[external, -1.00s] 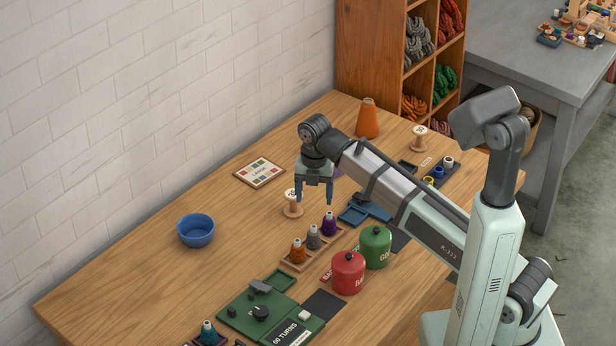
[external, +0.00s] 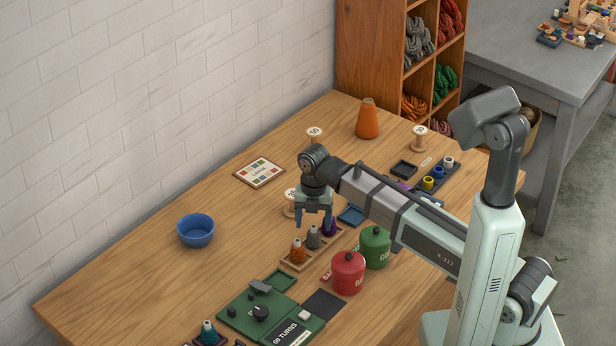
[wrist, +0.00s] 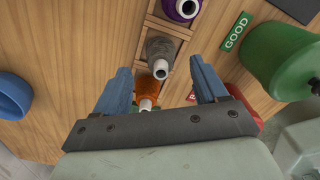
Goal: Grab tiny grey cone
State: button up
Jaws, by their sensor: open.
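The tiny grey cone (external: 314,239) stands in the middle of a small wooden rack (external: 293,266), between an orange cone (external: 298,251) and a purple cone (external: 329,228). My gripper (external: 314,222) is open and empty, pointing down just above the rack. In the wrist view the grey cone (wrist: 160,54) shows beyond and between the blue fingertips (wrist: 160,78). The orange cone (wrist: 148,90) lies between the fingers in that view, and the purple cone (wrist: 181,8) is at the top edge. In the external view my gripper partly covers the purple cone.
A red canister (external: 348,273) and a green canister (external: 375,248) stand right of the rack. A wooden spool (external: 291,204) is close behind my gripper. A green winding device (external: 268,310) sits in front. A blue bowl (external: 196,231) is at left, with bare table between.

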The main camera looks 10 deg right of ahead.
aim_at(314, 227)
jog(key=shift+s+f, duration=0.2)
jog(key=shift+f, duration=2.25)
jog(key=shift+c, duration=0.4)
jog(key=c, duration=1.1)
